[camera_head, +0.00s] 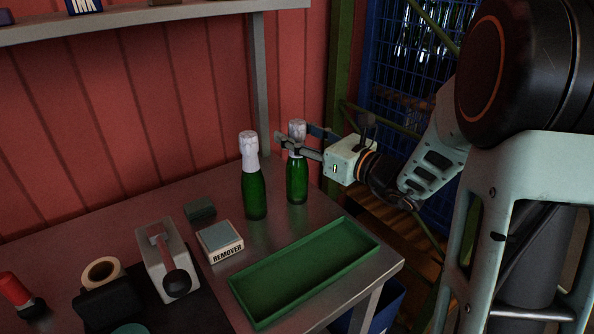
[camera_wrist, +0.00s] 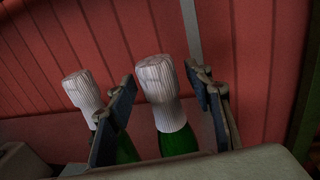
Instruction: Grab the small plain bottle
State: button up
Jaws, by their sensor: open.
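Two green bottles with white foil over their necks stand upright on the metal table. The right bottle (camera_head: 297,180) looks slightly smaller or farther back than the left bottle (camera_head: 254,190); I cannot tell which is the plain one. My gripper (camera_head: 295,138) is open, its fingers at the neck of the right bottle. In the wrist view, one foil-topped bottle (camera_wrist: 160,95) stands between the open fingers (camera_wrist: 163,80), with a gap on the right side. The other bottle's white top (camera_wrist: 82,92) is outside the left finger, which partly hides it.
A green tray (camera_head: 240,297) lies at the table's front right edge. A REMOVER box (camera_head: 219,240), a small green block (camera_head: 200,209), a grey device with a lever (camera_head: 167,262) and a tape roll (camera_head: 101,271) are to the left. A metal post (camera_head: 259,85) rises behind the bottles.

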grip_shut()
dwell(0.3)
jog(key=shift+r, duration=0.25)
dwell(0.3)
